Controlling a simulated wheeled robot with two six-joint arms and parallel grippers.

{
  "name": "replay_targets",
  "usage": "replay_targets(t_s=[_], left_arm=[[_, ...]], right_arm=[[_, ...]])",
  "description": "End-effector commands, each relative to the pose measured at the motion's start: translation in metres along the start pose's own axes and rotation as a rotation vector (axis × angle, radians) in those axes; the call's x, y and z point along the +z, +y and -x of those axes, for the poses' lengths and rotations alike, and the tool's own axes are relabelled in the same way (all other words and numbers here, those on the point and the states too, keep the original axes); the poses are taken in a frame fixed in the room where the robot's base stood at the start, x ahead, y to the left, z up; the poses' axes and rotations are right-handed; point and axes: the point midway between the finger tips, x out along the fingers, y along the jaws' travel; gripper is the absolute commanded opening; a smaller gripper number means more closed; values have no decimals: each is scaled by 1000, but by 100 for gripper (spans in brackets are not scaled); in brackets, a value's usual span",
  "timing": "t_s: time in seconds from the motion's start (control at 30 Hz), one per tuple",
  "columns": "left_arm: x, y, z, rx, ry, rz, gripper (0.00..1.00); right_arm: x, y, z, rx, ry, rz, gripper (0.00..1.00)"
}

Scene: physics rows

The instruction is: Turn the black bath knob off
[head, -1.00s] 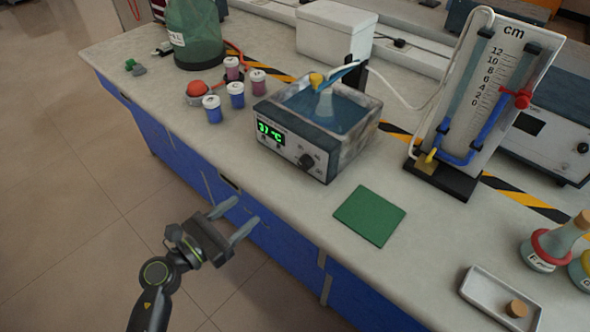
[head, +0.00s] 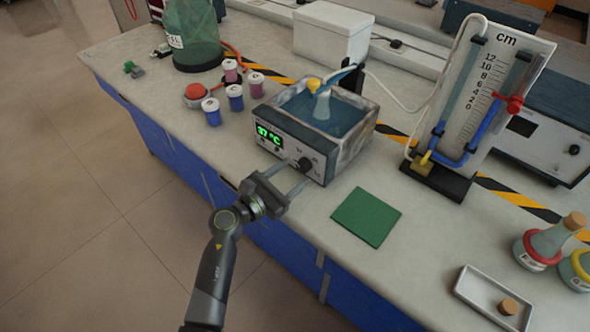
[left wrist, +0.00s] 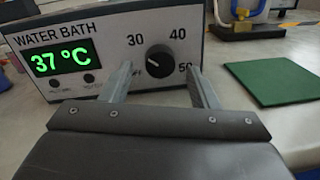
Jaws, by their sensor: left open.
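The black bath knob (head: 305,164) is on the front panel of the water bath (head: 345,165). In the left wrist view the knob (left wrist: 160,64) has a white pointer line aimed to the upper left, and the marks 30, 40 and 50 stand around it. The green display (left wrist: 62,58) reads 37 °C. My left gripper (head: 293,175) is open and faces the panel. In the left wrist view its fingers (left wrist: 160,88) lie to either side below the knob, with a gap before it; they do not appear to touch it. My right gripper is not in view.
A green mat (head: 366,216) lies right of the bath. Several small jars (head: 235,97) stand to its left. A white tray (head: 492,298) with a cork and stoppered flasks (head: 545,245) are at the right. A tubed gauge board (head: 480,100) stands behind.

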Motion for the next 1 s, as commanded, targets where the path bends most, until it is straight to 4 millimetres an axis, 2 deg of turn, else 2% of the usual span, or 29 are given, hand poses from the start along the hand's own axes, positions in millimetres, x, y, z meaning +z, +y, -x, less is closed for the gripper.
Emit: replay_targets(t_s=[0.2,0.5,0.83,1.0], left_arm=[[0,0,-17,-1,1,1,54],[0,0,-18,0,1,1,54],[0,0,-18,0,1,1,11],[0,0,-18,-1,1,3,10]], right_arm=[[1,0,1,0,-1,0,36],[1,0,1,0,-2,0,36],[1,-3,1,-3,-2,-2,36],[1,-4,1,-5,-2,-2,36]])
